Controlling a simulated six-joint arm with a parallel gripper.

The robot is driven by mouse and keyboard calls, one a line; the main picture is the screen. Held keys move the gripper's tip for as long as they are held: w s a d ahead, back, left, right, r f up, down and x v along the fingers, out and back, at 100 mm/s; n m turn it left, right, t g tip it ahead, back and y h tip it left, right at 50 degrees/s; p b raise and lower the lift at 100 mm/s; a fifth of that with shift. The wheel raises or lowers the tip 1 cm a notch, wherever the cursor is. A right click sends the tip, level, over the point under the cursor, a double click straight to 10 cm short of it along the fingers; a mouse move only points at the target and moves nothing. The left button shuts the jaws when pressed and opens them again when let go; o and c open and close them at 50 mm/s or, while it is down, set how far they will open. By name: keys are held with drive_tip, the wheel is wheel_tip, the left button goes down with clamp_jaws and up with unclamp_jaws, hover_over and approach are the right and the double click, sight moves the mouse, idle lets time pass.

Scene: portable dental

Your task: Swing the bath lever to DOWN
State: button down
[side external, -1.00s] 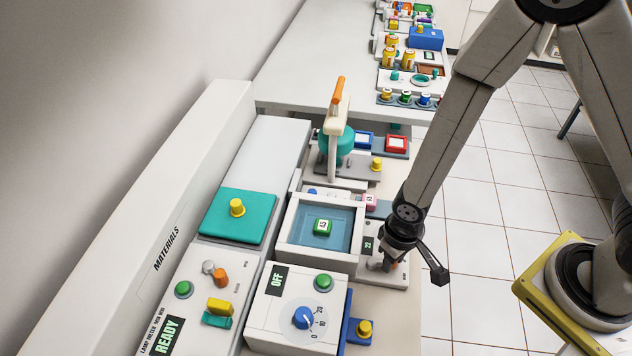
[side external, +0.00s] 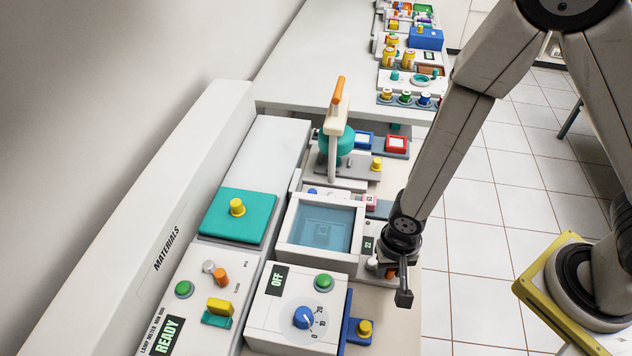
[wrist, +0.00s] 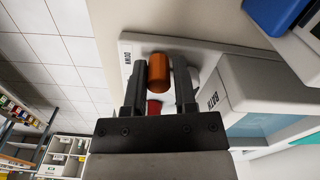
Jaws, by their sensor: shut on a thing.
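The bath lever's orange knob (wrist: 158,72) is between the two fingers of my gripper (wrist: 161,68) in the wrist view, and the fingers are shut on it. The knob is beside the plate's DOWN label (wrist: 127,57). In the side view my gripper (side external: 389,268) is low at the right of the bath and mostly hides the lever. The bath (side external: 282,236) is a white-rimmed tank of blue liquid. A faint square shape (side external: 320,236) shows under the liquid. The tank's side also shows in the wrist view (wrist: 235,88).
A control box (side external: 262,312) with a blue dial (side external: 303,317) and an OFF display stands in front of the bath. A teal plate (side external: 237,205) lies to its left. A teal device with an upright lever (side external: 335,145) stands behind. Open floor lies to the right.

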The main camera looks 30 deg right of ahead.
drive_tip(key=shift+w+a+r, duration=0.1)
drive_tip(key=shift+w, duration=0.2)
drive_tip(key=shift+c, duration=2.4)
unclamp_jaws()
drive_tip(key=shift+s, duration=0.1)
drive_tip(key=shift+s+r, duration=0.1)
drive_tip(key=shift+r, duration=0.05)
drive_tip(key=shift+r, duration=3.7)
